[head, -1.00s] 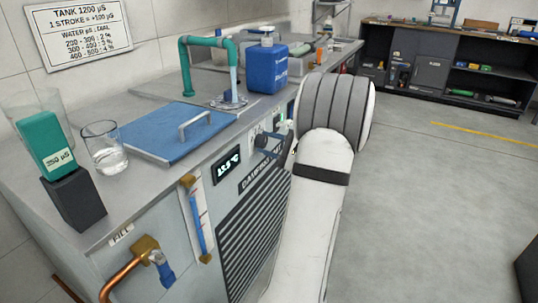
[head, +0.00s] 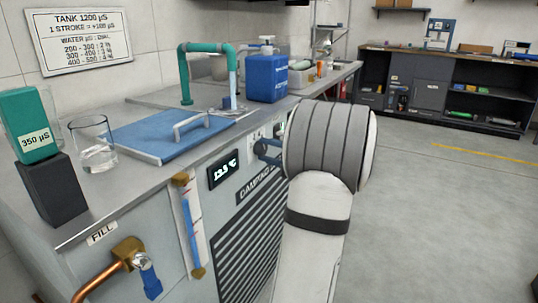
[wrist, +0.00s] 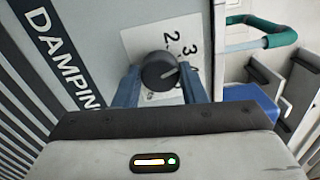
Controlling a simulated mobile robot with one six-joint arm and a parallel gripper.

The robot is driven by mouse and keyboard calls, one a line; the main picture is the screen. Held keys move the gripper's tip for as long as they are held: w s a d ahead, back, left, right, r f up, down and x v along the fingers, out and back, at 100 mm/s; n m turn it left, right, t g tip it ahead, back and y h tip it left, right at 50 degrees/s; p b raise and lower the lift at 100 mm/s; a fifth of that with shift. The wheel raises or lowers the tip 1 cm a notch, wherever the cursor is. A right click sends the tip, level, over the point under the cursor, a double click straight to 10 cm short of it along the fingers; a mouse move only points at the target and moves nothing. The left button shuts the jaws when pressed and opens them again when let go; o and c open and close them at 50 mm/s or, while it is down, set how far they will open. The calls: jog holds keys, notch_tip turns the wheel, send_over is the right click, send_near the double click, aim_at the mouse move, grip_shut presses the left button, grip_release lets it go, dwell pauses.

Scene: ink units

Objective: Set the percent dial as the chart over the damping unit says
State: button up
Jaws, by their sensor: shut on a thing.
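The percent dial (wrist: 158,71) is a black round knob on a white scale plate (wrist: 187,33) in the wrist view. The figures 2 and 3 show beside it, the rest partly hidden. Its pale pointer mark faces right, slightly up. My gripper (wrist: 160,82) is shut on the knob, a blue finger on either side. In the head view my gripper (head: 266,152) is at the damping unit's front (head: 205,217), the knob hidden. The chart (head: 84,40) on the wall reads 200-300: 2 %, 300-400: 3 %, 400-500: 4 %. A green meter (head: 30,125) shows 350 µS.
A copper pipe with valve (head: 128,252) juts out at lower left. The floor at right is clear.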

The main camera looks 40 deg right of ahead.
dwell(0.3)
jog(key=o, duration=1)
jog(key=p+v, duration=0.2)
jog(key=v, duration=0.5)
jog(key=shift+s+d, duration=0.1)
jog(key=shift+s, duration=0.3)
